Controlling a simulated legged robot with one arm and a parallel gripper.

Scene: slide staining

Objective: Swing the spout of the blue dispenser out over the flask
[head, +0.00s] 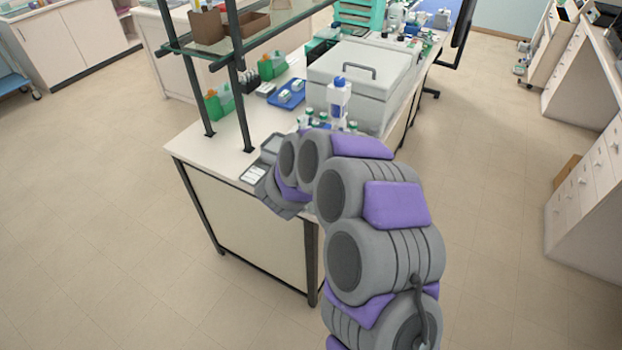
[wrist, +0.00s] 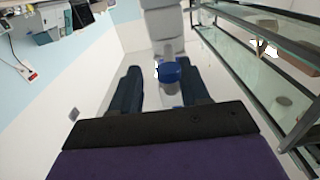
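The blue dispenser (head: 339,103) is a white bottle with a blue top, standing upright on the bench in front of a grey lidded box. In the wrist view a round blue cap (wrist: 170,73) on a pale body shows between my fingers; I cannot tell how far beyond them it is. My gripper (wrist: 158,70) is open, its two dark fingers apart with no contact visible. In the head view my arm hides the fingers and part of the bench. I cannot make out the spout's direction or pick out the flask.
The grey lidded box (head: 362,75) stands behind the dispenser. Small green-capped bottles (head: 310,118) stand close to it. A blue tray (head: 287,95) lies to the left. A shelf frame with dark posts (head: 240,95) rises at the left, and its glass shelves show in the wrist view (wrist: 265,60).

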